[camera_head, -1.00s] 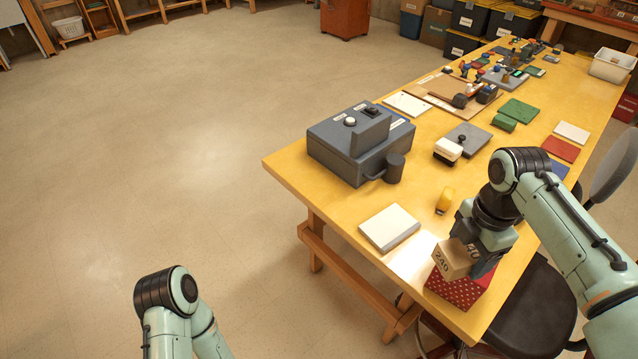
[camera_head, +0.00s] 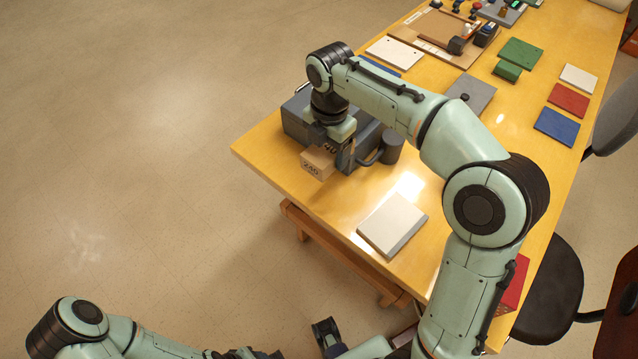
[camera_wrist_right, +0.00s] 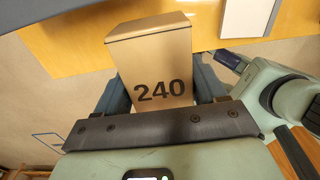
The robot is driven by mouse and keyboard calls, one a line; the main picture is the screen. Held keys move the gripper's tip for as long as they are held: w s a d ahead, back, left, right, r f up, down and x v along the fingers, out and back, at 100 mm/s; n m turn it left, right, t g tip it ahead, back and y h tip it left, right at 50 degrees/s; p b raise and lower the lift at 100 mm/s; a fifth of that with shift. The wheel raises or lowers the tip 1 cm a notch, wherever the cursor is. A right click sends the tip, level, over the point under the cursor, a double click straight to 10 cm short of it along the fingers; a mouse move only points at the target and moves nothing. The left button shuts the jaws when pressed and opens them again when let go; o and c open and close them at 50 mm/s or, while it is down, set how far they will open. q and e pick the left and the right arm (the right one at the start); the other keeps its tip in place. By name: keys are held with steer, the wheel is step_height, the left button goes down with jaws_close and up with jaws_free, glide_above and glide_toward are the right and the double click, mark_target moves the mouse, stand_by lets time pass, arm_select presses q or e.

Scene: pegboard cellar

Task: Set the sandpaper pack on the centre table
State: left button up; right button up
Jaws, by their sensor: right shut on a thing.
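The sandpaper pack is a small tan box marked 240 (camera_head: 317,164), also large in the right wrist view (camera_wrist_right: 158,72). My right gripper (camera_head: 338,158) is shut on it. It holds the pack over or at the left edge strip of the yellow table (camera_head: 272,160), in front of the grey machine. I cannot tell whether the pack touches the tabletop.
The grey machine (camera_head: 296,118) with a grey mug (camera_head: 392,146) stands close behind the pack. A white-topped block (camera_head: 392,222) lies to the right. A red dotted box (camera_head: 513,285) is partly hidden behind my right arm. Bare tabletop shows between pack and block.

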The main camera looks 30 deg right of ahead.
steer(key=b, duration=0.1)
glide_above(325, 193)
step_height(325, 193, down, 10)
steer(key=shift+s+r, duration=0.1)
steer(key=shift+r, duration=0.1)
steer(key=shift+f+b, duration=0.5)
steer(key=shift+f, duration=1.9)
steer(key=shift+f, duration=0.2)
steer(key=o, duration=1.1)
steer(key=shift+o, duration=0.2)
steer(key=shift+r, duration=0.15)
step_height(325, 193, up, 12)
steer(key=shift+r+p, duration=0.1)
steer(key=shift+p, duration=0.85)
